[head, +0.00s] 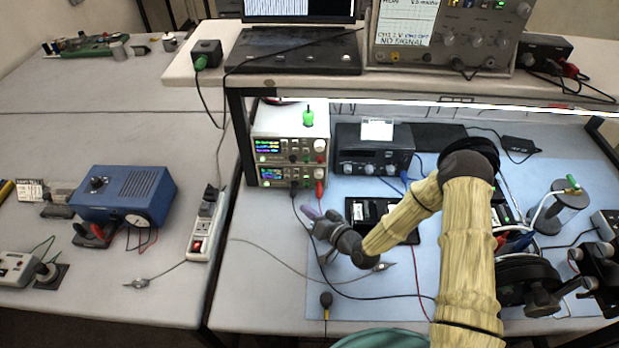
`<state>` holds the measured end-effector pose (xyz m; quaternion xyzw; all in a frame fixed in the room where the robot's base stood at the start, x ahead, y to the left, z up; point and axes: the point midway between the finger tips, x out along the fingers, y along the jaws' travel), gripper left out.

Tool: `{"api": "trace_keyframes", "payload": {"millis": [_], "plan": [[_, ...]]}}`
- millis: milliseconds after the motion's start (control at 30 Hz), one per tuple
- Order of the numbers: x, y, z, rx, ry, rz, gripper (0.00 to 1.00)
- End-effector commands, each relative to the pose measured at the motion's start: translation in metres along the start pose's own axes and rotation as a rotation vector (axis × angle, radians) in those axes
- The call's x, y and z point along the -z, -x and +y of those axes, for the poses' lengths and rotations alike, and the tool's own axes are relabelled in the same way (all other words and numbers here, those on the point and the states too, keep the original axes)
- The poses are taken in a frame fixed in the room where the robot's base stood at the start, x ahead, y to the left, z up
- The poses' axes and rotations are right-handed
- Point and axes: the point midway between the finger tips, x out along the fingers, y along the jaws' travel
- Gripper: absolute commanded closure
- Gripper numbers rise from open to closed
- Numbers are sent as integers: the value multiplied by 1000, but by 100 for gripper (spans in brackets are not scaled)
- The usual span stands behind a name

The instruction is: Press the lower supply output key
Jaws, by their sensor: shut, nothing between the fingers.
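Two white bench supplies are stacked under the shelf at the left of the blue mat. The upper supply (289,148) and the lower supply (285,176) each have a small lit display on the left of the front and a knob on the right. The lower supply has a black and a red lead plugged in low on its front. Its output key is too small to make out. My gripper (307,212) is shut and empty. It is in front of and below the lower supply, near the leads, apart from the front panel as far as I can tell.
A dark instrument (374,150) stands right of the supplies, with a black tray (378,215) in front. Loose leads cross the mat (390,290) near my gripper. The shelf (430,84) overhangs the supplies. A power strip (204,232) lies left.

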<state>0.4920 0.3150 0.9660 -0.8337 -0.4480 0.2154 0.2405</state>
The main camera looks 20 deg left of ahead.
Motion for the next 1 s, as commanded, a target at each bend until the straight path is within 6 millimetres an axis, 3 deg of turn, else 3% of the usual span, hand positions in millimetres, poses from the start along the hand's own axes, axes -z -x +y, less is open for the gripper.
{"api": "trace_keyframes", "payload": {"millis": [167,700,1000], "plan": [[5,-7,5,1,2,1,100],[38,-47,45,-9,1,10,100],[47,-58,48,-6,-1,6,100]]}}
